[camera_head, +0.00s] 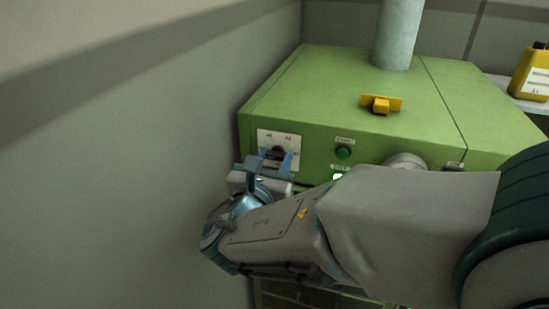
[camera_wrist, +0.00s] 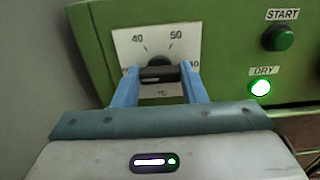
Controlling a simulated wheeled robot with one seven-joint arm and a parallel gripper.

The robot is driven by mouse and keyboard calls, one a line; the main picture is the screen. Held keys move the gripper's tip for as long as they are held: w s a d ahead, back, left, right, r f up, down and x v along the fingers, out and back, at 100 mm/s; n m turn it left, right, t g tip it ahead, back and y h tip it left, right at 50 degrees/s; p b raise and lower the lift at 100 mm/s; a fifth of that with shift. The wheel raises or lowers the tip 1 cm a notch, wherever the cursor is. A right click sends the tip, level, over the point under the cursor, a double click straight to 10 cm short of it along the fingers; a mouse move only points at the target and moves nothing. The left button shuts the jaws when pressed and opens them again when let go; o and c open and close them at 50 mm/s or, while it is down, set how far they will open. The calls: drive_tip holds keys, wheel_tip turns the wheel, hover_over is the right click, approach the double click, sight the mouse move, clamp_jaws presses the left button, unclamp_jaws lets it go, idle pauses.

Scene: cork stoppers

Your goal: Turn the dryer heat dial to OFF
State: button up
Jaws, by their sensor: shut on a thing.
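The heat dial is a dark knob (camera_wrist: 158,74) on a white scale plate (camera_wrist: 125,42) at the left of the green dryer's front. The wrist view shows the marks 40 and 50 above the knob and a °C sign below it; other marks are partly hidden by my fingers. My gripper (camera_wrist: 158,82) has its two blue fingers on either side of the knob, shut on it. In the head view my gripper (camera_head: 272,162) covers the lower part of the plate (camera_head: 265,136), and the knob shows only partly between the fingers. I cannot read the pointer's exact setting.
The green dryer (camera_head: 320,85) stands close to the grey wall at left. A green START button (camera_wrist: 283,39) and a lit DRY lamp (camera_wrist: 260,87) are right of the plate. A yellow handle (camera_head: 380,104) and grey pipe (camera_head: 398,35) are on top. A yellow bottle (camera_head: 530,75) stands at right.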

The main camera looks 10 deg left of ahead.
idle(0.5)
drive_tip(key=o, duration=1)
drive_tip(key=shift+s, duration=0.1)
drive_tip(key=s+a+b, duration=0.1)
drive_tip(key=s+b, duration=0.2)
drive_tip(key=s, duration=1)
drive_tip(key=shift+s, duration=0.3)
